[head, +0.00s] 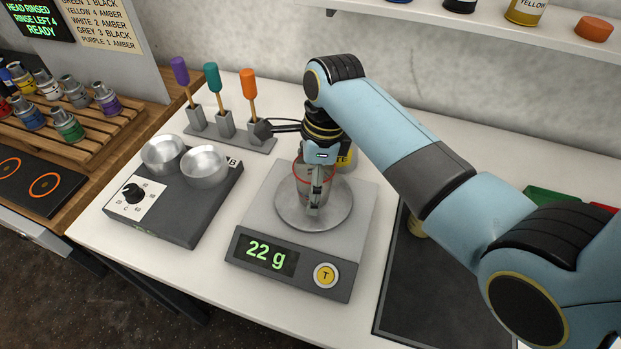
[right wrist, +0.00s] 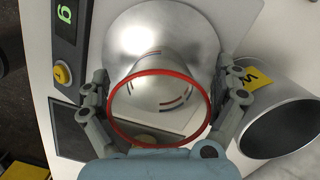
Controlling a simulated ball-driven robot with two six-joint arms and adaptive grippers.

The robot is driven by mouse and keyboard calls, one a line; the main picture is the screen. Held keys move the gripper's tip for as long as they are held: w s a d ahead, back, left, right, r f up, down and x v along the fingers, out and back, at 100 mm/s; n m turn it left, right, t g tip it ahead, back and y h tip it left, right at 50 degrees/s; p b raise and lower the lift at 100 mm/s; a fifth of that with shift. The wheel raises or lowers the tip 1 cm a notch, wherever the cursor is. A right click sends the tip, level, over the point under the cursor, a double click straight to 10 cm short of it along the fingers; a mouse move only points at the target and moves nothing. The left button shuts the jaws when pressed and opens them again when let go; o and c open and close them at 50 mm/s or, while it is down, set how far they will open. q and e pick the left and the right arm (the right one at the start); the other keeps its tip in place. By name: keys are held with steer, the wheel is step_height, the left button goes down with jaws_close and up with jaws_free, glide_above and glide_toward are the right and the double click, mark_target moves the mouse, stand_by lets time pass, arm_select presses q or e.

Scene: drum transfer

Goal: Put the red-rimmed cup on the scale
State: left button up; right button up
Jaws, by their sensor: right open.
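The clear cup with a red rim (head: 302,187) stands upright on the round metal pan (head: 285,212) of the grey scale (head: 262,215). The scale display reads 22 g. My right gripper (head: 314,200) is over the pan from above and partly hides the cup. In the right wrist view the red-rimmed cup (right wrist: 160,92) is between the fingers of my right gripper (right wrist: 166,95), which are open on either side of it. The scale pan (right wrist: 150,25) shows beneath the cup. My left gripper is not in view.
A hotplate (head: 190,212) with two metal bowls stands left of the scale. Behind it is a rack (head: 230,137) of colour-handled tools. A metal container with a yellow label (head: 345,158) stands close behind the scale. A dark mat (head: 430,295) lies to the right.

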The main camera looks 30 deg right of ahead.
step_height(320, 180, up, 12)
steer(key=d+b, duration=0.1)
steer(key=shift+s+d, duration=0.3)
steer(key=shift+d, duration=0.1)
stand_by(0.6)
